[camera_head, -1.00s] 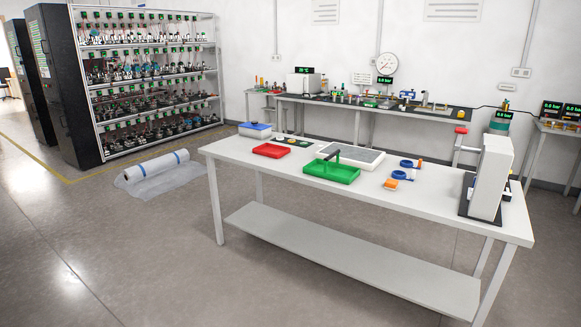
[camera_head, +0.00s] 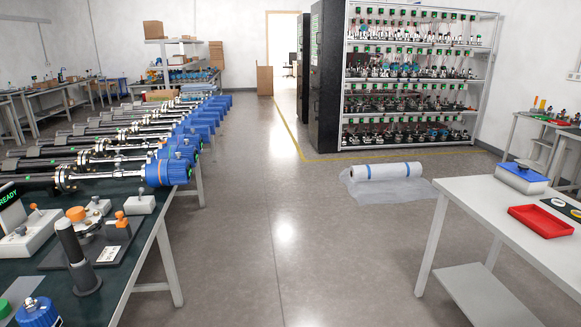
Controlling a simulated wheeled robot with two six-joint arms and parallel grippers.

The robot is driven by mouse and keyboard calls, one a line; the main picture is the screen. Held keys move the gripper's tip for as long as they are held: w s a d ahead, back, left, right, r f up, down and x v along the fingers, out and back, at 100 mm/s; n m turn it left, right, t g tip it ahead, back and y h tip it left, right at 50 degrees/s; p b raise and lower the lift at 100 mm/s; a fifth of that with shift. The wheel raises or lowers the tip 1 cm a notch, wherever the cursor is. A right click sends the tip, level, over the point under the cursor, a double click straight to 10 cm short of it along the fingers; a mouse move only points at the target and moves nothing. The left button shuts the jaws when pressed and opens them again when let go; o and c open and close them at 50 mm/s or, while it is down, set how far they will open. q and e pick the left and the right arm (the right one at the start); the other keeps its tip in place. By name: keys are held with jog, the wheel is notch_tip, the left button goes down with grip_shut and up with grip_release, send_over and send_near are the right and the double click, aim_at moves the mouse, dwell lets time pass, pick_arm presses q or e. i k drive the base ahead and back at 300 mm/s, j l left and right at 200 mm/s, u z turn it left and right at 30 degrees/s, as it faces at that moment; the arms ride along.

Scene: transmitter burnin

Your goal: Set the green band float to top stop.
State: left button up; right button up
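A green band float cannot be made out in this view. On the dark green bench at left lie several long horizontal tubes with flanges and blue heads; the nearest blue head (camera_head: 172,172) faces right. In front of them stand a light block with a READY display (camera_head: 8,195), a dark plate with an orange-knobbed fixture (camera_head: 118,226) and a black upright handle (camera_head: 75,248). A blue-capped part (camera_head: 38,312) is cut off at the bottom edge. Neither of my grippers is in view.
A white table (camera_head: 500,225) at right carries a red tray (camera_head: 540,221) and a blue-lidded box (camera_head: 521,176). A wrapped roll (camera_head: 386,171) lies on the floor before a filled rack (camera_head: 415,75). Open floor (camera_head: 290,230) runs between bench and table.

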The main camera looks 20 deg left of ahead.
aim_at(118, 158)
jog(key=i+j+u, duration=0.15)
jog(key=i+u, duration=0.25)
jog(key=i, duration=0.4)
jog(key=i+u, duration=0.4)
jog(key=i, duration=0.45)
jog(key=i+l+u, duration=0.1)
jog(key=i+u, duration=0.35)
jog(key=i+l+u, duration=0.3)
jog(key=i+u, duration=0.15)
jog(key=i+l+u, duration=0.45)
jog(key=i+l, duration=0.05)
